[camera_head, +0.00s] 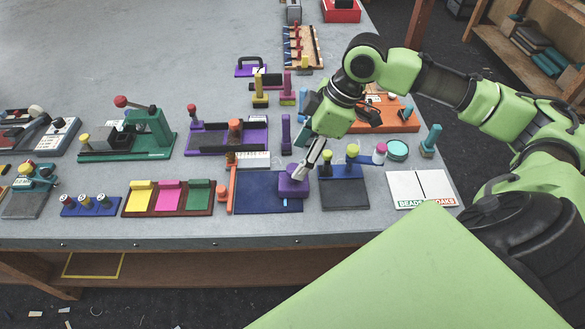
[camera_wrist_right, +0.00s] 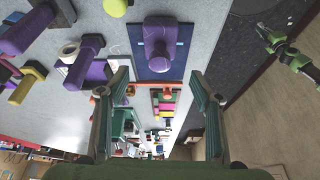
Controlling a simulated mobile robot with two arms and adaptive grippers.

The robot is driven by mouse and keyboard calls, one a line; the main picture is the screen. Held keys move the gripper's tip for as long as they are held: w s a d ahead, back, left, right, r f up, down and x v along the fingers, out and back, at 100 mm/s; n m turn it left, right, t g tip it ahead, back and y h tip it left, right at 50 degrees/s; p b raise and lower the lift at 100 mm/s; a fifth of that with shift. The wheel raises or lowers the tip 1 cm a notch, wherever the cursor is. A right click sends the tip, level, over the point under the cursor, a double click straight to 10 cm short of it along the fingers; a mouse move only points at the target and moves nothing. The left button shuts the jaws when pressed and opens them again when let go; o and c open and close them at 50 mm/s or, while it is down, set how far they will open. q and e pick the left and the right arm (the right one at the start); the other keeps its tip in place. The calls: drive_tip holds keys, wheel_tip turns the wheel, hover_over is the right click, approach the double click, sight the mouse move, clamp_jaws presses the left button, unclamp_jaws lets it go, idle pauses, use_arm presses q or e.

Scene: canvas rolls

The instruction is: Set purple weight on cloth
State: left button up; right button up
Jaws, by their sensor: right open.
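The purple weight (camera_head: 292,184) is a squat block with a knob on top. It stands upright on the right part of the dark blue cloth (camera_head: 252,204). The right wrist view shows the weight (camera_wrist_right: 160,52) with the blue cloth (camera_wrist_right: 138,66) around it. My right gripper (camera_head: 315,160) is just above and to the right of the weight. In the wrist view its two fingers (camera_wrist_right: 155,92) are spread with nothing between them. A green arm end, likely my left gripper (camera_wrist_right: 270,38), shows small off the table; its jaws are unclear.
A purple post (camera_head: 286,134) stands behind the weight. The table's front edge is close.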

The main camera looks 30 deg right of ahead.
drive_tip(key=shift+v, duration=1.65)
